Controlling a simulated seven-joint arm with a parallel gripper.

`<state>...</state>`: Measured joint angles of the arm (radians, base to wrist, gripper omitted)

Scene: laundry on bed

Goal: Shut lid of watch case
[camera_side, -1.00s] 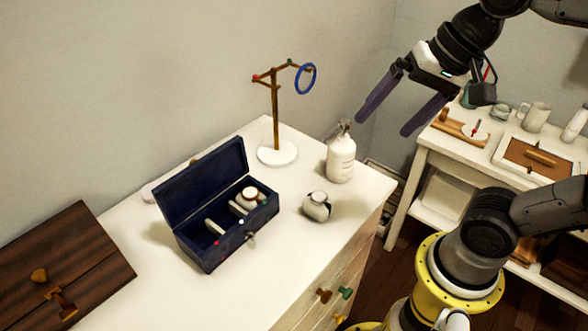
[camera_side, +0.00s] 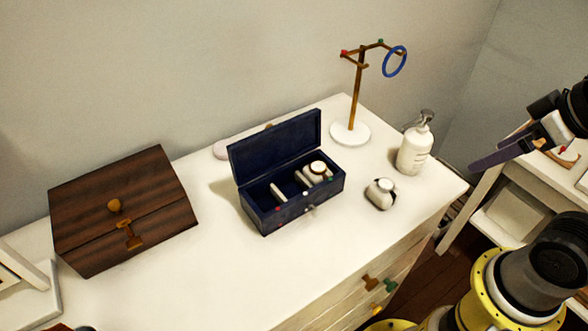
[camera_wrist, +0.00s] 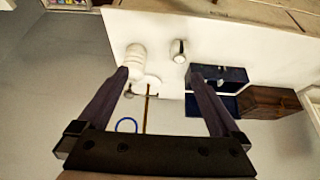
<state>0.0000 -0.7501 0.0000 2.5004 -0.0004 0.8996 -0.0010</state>
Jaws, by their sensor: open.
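The dark blue watch case (camera_side: 292,208) stands on the white dresser top with its lid (camera_side: 275,147) raised at the back. Inside are light cushions, and a watch (camera_side: 318,168) sits at the right end. The case also shows at right of centre in the wrist view (camera_wrist: 225,73), partly behind a finger. My gripper (camera_side: 482,160) is at the right edge of the side view, partly cut off, away from the case and beyond the dresser's right end. In the wrist view my gripper (camera_wrist: 158,73) has its fingers wide apart with nothing held.
A white bottle (camera_side: 414,150), a second watch on a cushion (camera_side: 380,193) and a stand with a blue ring (camera_side: 351,132) are right of the case. A brown wooden box (camera_side: 120,205) is to its left. The dresser front area (camera_side: 225,280) is clear.

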